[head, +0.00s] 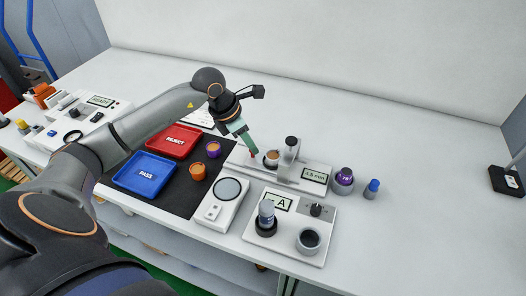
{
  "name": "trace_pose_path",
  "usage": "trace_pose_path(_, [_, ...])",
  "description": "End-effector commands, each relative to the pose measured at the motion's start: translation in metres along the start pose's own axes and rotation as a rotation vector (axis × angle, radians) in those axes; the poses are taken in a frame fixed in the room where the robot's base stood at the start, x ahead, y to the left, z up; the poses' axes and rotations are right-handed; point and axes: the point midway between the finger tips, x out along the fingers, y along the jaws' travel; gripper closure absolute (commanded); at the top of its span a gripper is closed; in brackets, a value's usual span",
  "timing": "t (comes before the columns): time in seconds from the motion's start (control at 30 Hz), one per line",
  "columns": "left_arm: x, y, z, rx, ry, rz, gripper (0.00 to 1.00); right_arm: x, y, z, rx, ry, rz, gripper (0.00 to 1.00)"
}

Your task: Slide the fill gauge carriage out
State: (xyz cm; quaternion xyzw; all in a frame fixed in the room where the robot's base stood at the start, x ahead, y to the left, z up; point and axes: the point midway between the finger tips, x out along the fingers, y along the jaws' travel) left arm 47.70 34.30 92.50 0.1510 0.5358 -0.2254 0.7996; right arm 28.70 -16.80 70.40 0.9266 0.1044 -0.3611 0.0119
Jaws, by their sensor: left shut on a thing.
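The fill gauge (318,191) is a light grey bench device with a small display. An upright post with a dark knob (291,141) rises from it. A small pot with a brown top (271,158) sits on the gauge, just left of the post. My left gripper (253,155) reaches down with green fingers to the left end of the gauge, left of the pot. It is shut on a small part there, apparently the carriage handle, which the fingers mostly hide. My right gripper is not in view.
A blue PASS tray (118,177) and a red REJECT tray (158,147) lie on a dark mat, with orange (198,171) and purple (213,149) pots nearby. A scale-like device (214,213) and a tester (275,242) stand in front. The right side of the bench is mostly clear.

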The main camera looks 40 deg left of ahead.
Motion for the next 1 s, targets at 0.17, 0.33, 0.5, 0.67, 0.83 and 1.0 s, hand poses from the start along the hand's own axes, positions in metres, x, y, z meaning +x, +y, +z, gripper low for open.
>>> trace_pose_path(0.17, [-0.006,0.03,-0.027,-0.004,0.003,0.005,1.0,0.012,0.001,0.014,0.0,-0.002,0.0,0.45])
trace_pose_path(0.33, [-0.014,0.04,-0.035,-0.001,-0.002,0.002,1.0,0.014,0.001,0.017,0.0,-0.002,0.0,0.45])
trace_pose_path(0.5, [-0.015,0.041,-0.035,-0.001,-0.001,0.004,1.0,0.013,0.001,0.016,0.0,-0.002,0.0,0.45])
trace_pose_path(0.67, [-0.016,0.042,-0.035,-0.001,0.001,0.007,0.73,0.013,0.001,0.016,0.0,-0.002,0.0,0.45])
trace_pose_path(0.83, [-0.015,0.042,-0.035,-0.001,0.0,0.005,0.54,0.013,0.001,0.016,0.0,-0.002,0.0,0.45])
trace_pose_path(1.0, [-0.015,0.041,-0.035,0.0,-0.002,0.003,0.45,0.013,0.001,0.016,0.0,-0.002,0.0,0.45])
